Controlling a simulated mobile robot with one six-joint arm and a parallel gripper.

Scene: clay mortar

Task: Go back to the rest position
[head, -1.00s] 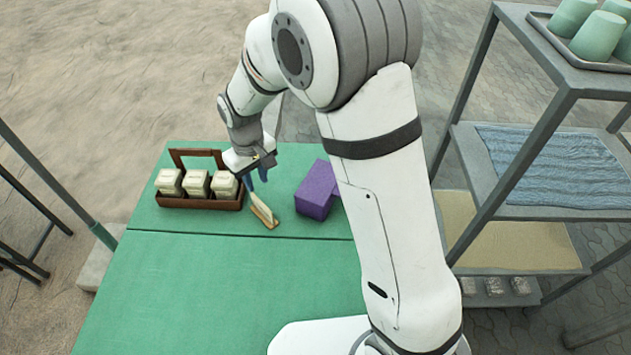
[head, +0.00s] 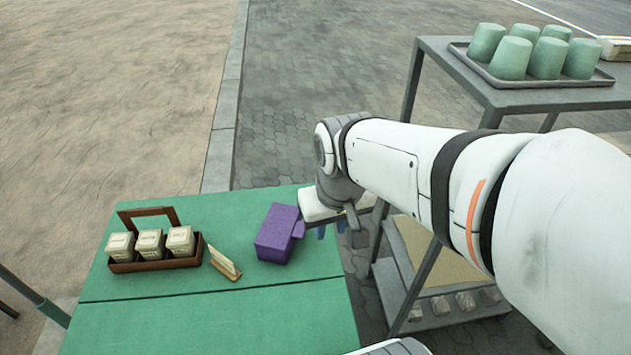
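My gripper (head: 331,231) hangs past the right edge of the green table (head: 210,322), to the right of the purple box. My white arm reaches in from the right and covers part of the shelf rack.
A brown caddy (head: 154,265) with three pale jars stands at the table's left. A small card on a wooden stand (head: 224,264) and a purple box (head: 278,233) are beside it. A grey rack (head: 437,83) holds a tray of green cups (head: 509,58). The front of the table is clear.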

